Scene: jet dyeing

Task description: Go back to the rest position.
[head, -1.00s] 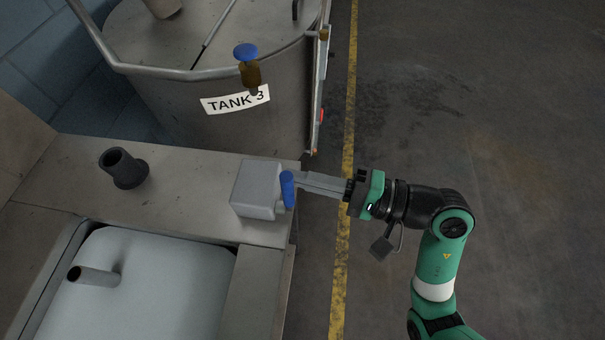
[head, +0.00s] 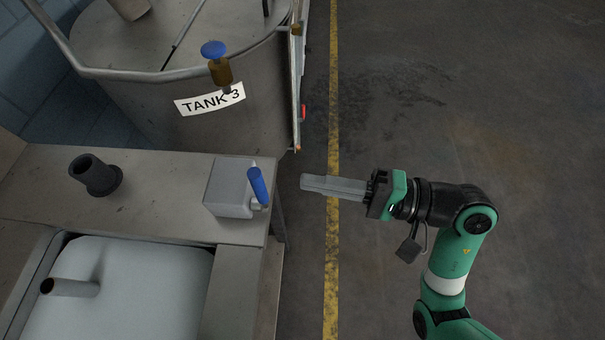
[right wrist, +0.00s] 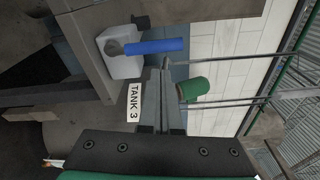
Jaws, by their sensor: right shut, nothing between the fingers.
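My right gripper (head: 303,182) is shut and empty. It hangs over the floor beside the bench, apart from a blue-handled lever (head: 258,186) on a grey box (head: 228,188) at the bench's right end. In the right wrist view, the shut fingers (right wrist: 160,72) point toward the blue handle (right wrist: 158,46) and the pale box (right wrist: 118,62). The right arm comes in from the lower right. My left gripper is not in view.
The bench (head: 150,190) holds a dark pipe stub (head: 97,176) and a sunken basin (head: 130,300). A steel tank labelled TANK 3 (head: 210,99) with a blue-topped brass valve (head: 217,62) stands behind. The floor (head: 460,110) to the right of the yellow line (head: 333,90) is clear.

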